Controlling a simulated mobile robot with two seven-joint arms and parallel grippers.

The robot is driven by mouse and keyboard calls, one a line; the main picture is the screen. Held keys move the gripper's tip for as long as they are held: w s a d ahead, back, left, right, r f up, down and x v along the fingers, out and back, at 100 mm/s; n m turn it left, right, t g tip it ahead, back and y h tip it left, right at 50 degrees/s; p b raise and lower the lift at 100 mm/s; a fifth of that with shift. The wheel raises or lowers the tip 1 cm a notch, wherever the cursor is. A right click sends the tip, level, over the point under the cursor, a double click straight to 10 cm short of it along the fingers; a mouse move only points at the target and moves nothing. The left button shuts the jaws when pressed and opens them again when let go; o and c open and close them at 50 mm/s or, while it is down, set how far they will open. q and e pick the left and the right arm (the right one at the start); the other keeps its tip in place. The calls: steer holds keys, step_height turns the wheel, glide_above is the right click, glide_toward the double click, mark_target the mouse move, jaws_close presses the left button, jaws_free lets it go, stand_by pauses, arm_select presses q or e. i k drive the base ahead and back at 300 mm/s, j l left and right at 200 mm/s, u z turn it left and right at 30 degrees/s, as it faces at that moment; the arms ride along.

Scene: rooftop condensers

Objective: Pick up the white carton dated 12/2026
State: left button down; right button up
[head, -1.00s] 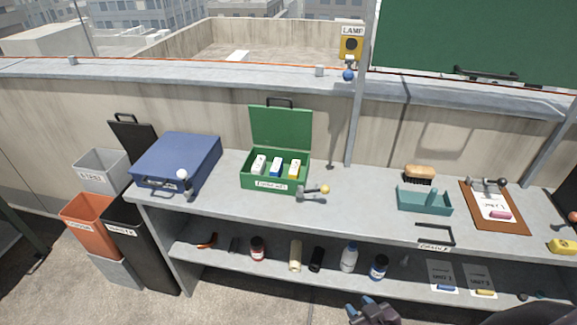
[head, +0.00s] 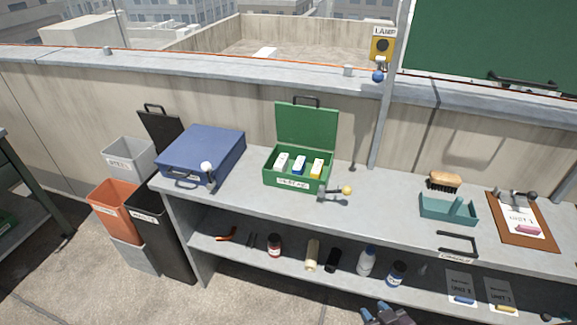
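An open green case (head: 267,174) stands on the bench with its lid up. My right gripper (head: 388,314) is at the bottom edge, in front of the bench and well apart from the case. My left gripper is not in view.
A closed blue case (head: 203,152) is left of the green case. A lever with a yellow knob (head: 346,190) stands at the green case's front right. A teal tray (head: 447,211) is farther right. Bottles and jars stand on the lower shelf (head: 230,253). Bins (head: 118,203) stand at left.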

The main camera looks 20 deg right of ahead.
mark_target(281, 164)
steer(key=i+j+z, duration=0.1)
steer(key=z, duration=0.3)
steer(key=j+z, duration=0.35)
steer(key=i+j+z, duration=0.2)
steer(key=j, duration=0.2)
steer(key=j+z, duration=0.2)
steer(key=j, duration=0.15)
steer(key=j+z, duration=0.15)
steer(key=j, duration=0.75)
